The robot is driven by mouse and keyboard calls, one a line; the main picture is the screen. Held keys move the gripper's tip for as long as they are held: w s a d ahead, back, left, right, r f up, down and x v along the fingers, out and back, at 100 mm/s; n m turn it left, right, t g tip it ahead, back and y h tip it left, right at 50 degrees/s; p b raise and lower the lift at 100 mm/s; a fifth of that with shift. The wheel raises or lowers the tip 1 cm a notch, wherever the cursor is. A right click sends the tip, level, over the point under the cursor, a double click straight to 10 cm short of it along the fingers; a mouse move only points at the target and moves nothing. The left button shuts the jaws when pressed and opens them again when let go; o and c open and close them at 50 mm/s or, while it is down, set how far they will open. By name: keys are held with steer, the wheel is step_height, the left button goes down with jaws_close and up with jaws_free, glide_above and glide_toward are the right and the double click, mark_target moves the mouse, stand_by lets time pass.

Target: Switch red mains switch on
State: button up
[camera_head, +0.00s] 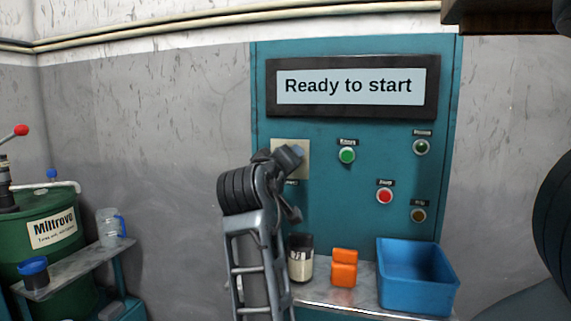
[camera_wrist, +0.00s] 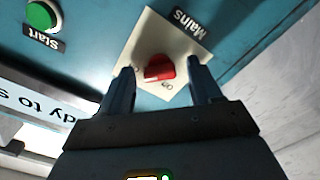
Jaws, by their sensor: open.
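The red mains switch (camera_wrist: 159,68) is a rotary knob on a cream plate (camera_wrist: 184,37) labelled "Mains" in the wrist view, which looks turned over. Marks beside the knob appear to read "O" and "On"; the knob's exact setting is hard to tell. My gripper (camera_wrist: 160,74) is open, with one finger on each side of the knob. I cannot tell whether the fingers touch it. In the head view my gripper (camera_head: 289,157) is at the plate (camera_head: 279,144) on the teal panel (camera_head: 320,215), and the arm hides the knob.
The display (camera_head: 350,87) reads "Ready to start". A green start button (camera_head: 347,155), a red button (camera_head: 384,196) and two small lamps are right of the plate.

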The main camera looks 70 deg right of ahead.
steer(key=a, duration=0.7)
steer(key=shift+s+a+b, duration=0.2)
steer(key=shift+s+b, duration=0.1)
steer(key=shift+b, duration=0.15)
